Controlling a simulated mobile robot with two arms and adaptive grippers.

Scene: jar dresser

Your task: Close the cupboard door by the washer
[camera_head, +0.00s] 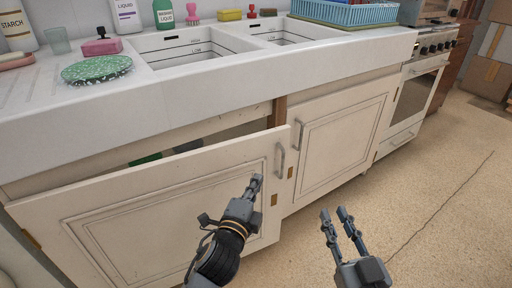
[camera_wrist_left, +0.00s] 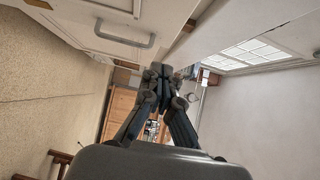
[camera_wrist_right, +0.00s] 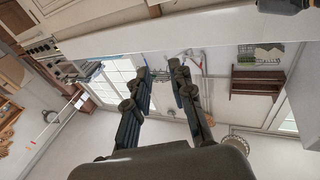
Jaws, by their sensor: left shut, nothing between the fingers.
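The cupboard door (camera_head: 150,213) under the sink is cream and hangs partly open, with a dark gap along its top edge. Its metal handle (camera_head: 280,160) is near its right edge; a handle also shows in the left wrist view (camera_wrist_left: 124,36). My left gripper (camera_head: 256,182) is shut and empty, in front of the door's right part, just left of and below the handle. I cannot tell whether it touches the door. It also shows shut in the left wrist view (camera_wrist_left: 161,70). My right gripper (camera_head: 337,214) is open and empty over the floor, away from the door.
A second cupboard door (camera_head: 335,135) to the right is shut. An oven (camera_head: 415,95) stands further right. The floor (camera_head: 440,190) at right is clear.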

